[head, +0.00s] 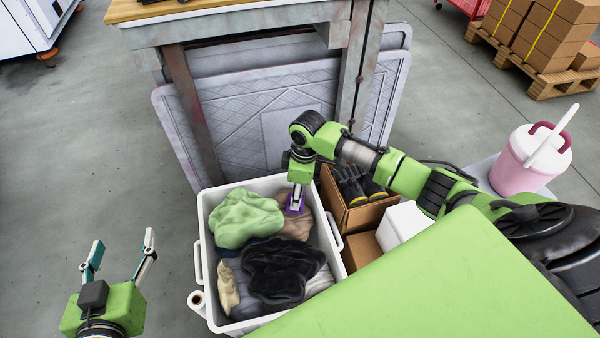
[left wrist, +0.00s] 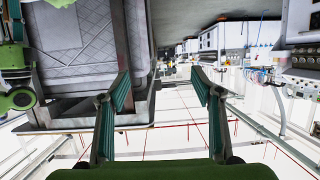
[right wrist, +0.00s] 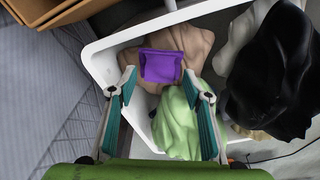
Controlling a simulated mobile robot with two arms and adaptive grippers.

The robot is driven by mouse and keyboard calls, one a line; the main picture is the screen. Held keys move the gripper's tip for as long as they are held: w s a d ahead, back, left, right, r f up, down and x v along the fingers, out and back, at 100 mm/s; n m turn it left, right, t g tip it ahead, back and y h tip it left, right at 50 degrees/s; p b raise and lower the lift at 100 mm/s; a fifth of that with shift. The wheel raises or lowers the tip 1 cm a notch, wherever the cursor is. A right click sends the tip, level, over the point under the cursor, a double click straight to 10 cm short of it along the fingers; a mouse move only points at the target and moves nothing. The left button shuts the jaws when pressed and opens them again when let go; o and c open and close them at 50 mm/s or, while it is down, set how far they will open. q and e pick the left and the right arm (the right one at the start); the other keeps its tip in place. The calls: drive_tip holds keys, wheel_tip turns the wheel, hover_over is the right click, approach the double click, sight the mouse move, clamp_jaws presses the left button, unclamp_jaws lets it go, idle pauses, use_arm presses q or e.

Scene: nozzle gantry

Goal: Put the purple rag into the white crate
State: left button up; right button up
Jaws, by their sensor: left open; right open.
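The white crate (head: 203,235) stands on the floor, filled with rags; its rim also shows in the right wrist view (right wrist: 100,62). The purple rag (right wrist: 162,65) is inside the crate, on a tan rag. In the head view only a small part of the purple rag (head: 295,208) shows below my right gripper (head: 297,192). My right gripper points down over the crate, open, with the purple rag in view between its fingertips; I cannot tell whether they touch it. My left gripper (head: 122,247) is open and empty, left of the crate.
A green rag (head: 245,217) and a black rag (head: 280,270) also lie in the crate. A cardboard box (head: 345,215) with dark items stands right of it, and a workbench leg (head: 190,110) behind it. The floor at the left is clear.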

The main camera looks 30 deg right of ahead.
wheel_tip(320, 180, up, 5)
drive_tip(key=shift+s+d+f+p, duration=0.1)
drive_tip(key=shift+d+f+p, duration=0.1)
drive_tip(key=shift+p, duration=0.55)
wheel_tip(320, 180, up, 5)
drive_tip(key=p, duration=0.2)
hover_over(301, 203)
use_arm(q)
drive_tip(key=s+a+f+g+y, duration=0.1)
drive_tip(key=s+a+f+g, duration=0.1)
drive_tip(key=s+f+g, duration=0.2)
drive_tip(key=s+a+f+g+y, duration=0.1)
drive_tip(key=s+a+f+g, duration=0.2)
drive_tip(key=s, duration=0.7)
wheel_tip(301, 203, down, 4)
drive_tip(key=shift+s+a+f+n+g, duration=0.15)
drive_tip(key=shift+s+f+n+g, duration=0.15)
drive_tip(key=shift+g, duration=0.7)
